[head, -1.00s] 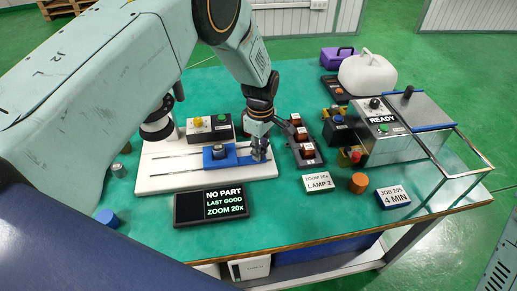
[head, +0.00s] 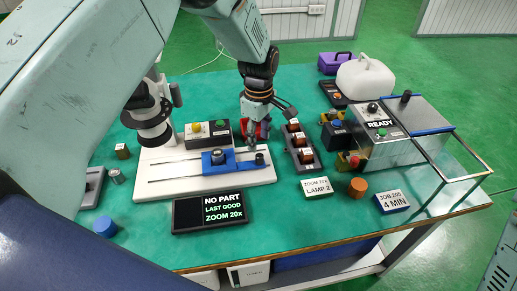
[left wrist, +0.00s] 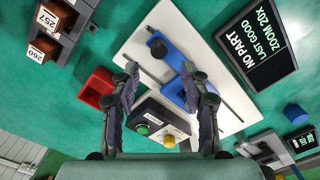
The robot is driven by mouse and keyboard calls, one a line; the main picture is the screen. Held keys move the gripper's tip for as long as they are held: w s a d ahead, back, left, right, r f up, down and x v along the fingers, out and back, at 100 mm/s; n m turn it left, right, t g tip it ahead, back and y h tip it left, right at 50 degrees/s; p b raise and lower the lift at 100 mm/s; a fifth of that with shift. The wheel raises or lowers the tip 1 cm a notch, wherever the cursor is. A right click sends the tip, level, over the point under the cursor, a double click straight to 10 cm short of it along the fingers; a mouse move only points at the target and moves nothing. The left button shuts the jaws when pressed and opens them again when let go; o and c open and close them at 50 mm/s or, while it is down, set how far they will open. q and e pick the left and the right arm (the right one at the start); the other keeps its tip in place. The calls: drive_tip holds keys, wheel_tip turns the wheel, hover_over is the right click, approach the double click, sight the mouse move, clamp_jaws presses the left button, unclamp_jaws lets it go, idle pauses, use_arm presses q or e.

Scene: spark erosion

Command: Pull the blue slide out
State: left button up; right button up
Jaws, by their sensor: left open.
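The blue slide (head: 236,164) lies on a white base plate (head: 160,184) with two long thin slots. A dark round piece (head: 218,156) sits on its blue block, and a black knob (head: 260,158) stands at its right end. The slide (left wrist: 172,84) and knob (left wrist: 158,47) also show in the left wrist view. My left gripper (head: 256,132) is above and behind the knob, apart from it. In the left wrist view its two fingers (left wrist: 161,72) are spread with nothing between them. My right gripper is not in view.
A control box with yellow and green buttons (head: 209,133) stands behind the slide. A red bin (left wrist: 97,87) is close to my left gripper. A labelled rack (head: 299,150) is to the right. A display reading NO PART (head: 208,212) lies in front.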

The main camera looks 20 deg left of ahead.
use_arm(q)
wheel_tip(320, 180, up, 5)
drive_tip(key=shift+f, duration=0.1)
drive_tip(key=shift+s, duration=0.1)
idle(0.3)
